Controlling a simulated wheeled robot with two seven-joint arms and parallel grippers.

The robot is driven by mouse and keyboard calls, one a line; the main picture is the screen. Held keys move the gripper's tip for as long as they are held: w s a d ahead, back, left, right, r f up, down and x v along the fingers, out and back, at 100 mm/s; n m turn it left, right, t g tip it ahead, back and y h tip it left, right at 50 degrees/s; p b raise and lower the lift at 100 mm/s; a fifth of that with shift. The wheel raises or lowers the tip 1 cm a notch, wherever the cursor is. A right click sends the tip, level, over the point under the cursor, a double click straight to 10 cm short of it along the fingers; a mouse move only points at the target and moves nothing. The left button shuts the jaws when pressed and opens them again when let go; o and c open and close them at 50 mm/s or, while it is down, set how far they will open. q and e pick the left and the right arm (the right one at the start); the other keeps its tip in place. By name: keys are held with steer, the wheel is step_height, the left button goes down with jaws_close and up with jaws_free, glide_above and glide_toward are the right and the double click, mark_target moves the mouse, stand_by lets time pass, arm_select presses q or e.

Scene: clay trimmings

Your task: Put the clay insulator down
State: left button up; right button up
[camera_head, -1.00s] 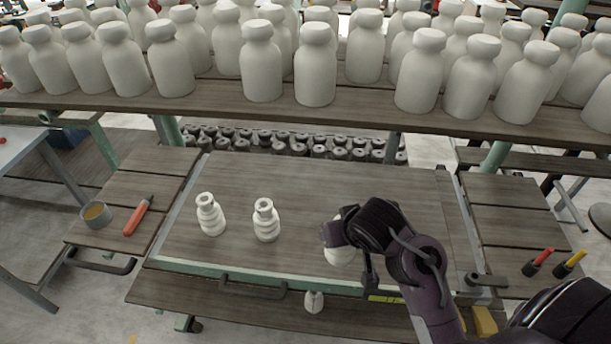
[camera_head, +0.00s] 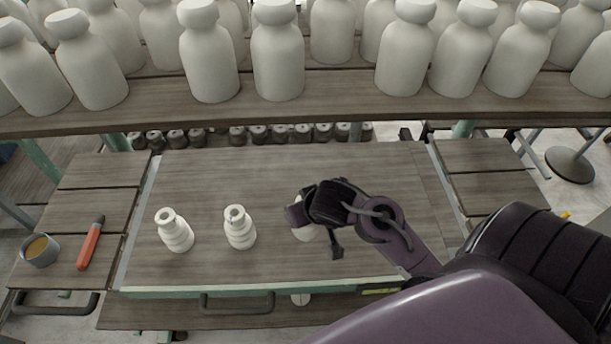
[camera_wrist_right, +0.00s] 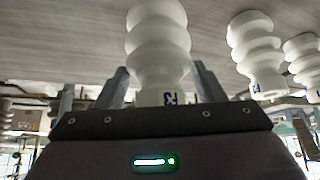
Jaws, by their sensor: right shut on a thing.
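My right gripper (camera_head: 310,214) is low over the right part of the wooden board (camera_head: 290,173). It is shut on a white ribbed clay insulator (camera_wrist_right: 158,45), which fills the middle of the right wrist view between the fingers. In the head view this held insulator (camera_head: 306,233) is mostly hidden by the gripper. I cannot tell whether its base touches the board. Two similar insulators, one at left (camera_head: 174,230) and one nearer the gripper (camera_head: 239,228), stand upright on the board. My left gripper is not in view.
A shelf (camera_head: 330,97) with many large white bottle-shaped pieces runs behind the board. A grey cup (camera_head: 41,251) and an orange-handled tool (camera_head: 91,243) lie on the left side slats. The board's back middle is clear.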

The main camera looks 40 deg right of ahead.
step_height(320, 180, down, 2)
steer(key=shift+s+f+b, duration=0.1)
steer(key=shift+f+b, duration=0.1)
steer(key=shift+b, duration=0.1)
steer(key=shift+f, duration=0.1)
steer(key=shift+f, duration=0.15)
steer(key=o, duration=1.4)
